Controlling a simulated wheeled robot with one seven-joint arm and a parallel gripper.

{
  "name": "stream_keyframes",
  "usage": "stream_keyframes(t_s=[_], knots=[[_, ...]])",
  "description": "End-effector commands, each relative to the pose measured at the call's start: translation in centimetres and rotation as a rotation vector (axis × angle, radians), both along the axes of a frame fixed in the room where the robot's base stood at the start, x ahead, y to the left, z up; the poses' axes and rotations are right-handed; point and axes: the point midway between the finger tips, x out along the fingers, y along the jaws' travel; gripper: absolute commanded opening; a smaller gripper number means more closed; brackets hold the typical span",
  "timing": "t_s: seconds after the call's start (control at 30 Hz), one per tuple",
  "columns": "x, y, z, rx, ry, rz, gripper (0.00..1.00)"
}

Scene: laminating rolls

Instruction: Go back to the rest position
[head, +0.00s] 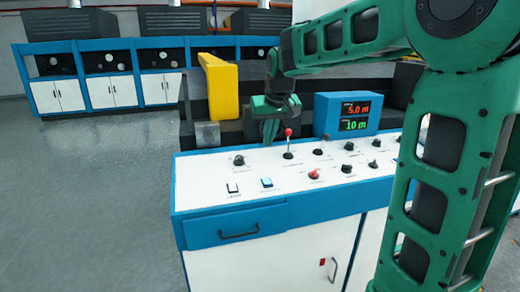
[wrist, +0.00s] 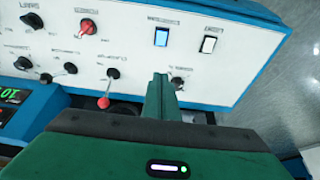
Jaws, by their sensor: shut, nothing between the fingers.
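My gripper (head: 270,130) is in the head view at the back edge of the white control panel (head: 215,178), beside a red-knobbed lever (head: 288,133). Its fingers are together with nothing held, and they point down. In the wrist view the closed fingers (wrist: 160,90) reach over the panel's edge, near a black knob (wrist: 177,82). The red lever knob (wrist: 103,102) is left of the fingers there. I cannot tell whether the fingers touch anything.
A blue display box (head: 346,113) reading 5.0 m and 10 m stands at the panel's back. A yellow part (head: 219,86) rises behind. Several black knobs, a red knob (head: 314,174) and two rocker switches (head: 267,182) cover the panel. Open grey floor (head: 90,200) lies left.

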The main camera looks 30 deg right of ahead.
Motion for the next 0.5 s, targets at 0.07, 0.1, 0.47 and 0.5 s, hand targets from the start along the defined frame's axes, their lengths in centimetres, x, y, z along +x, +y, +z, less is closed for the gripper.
stream_keyframes(t_s=[0.07,0.1,0.47,0.5], knots=[[0.0,0.0,0.3,0.0,-0.001,0.0,0.0],[0.0,0.0,0.4,0.0,-0.001,0.0,0.0],[-8.4,-2.9,-2.4,0.019,0.092,-0.093,0.0],[-10.8,-3.6,-3.2,0.026,0.118,-0.118,0.0]])
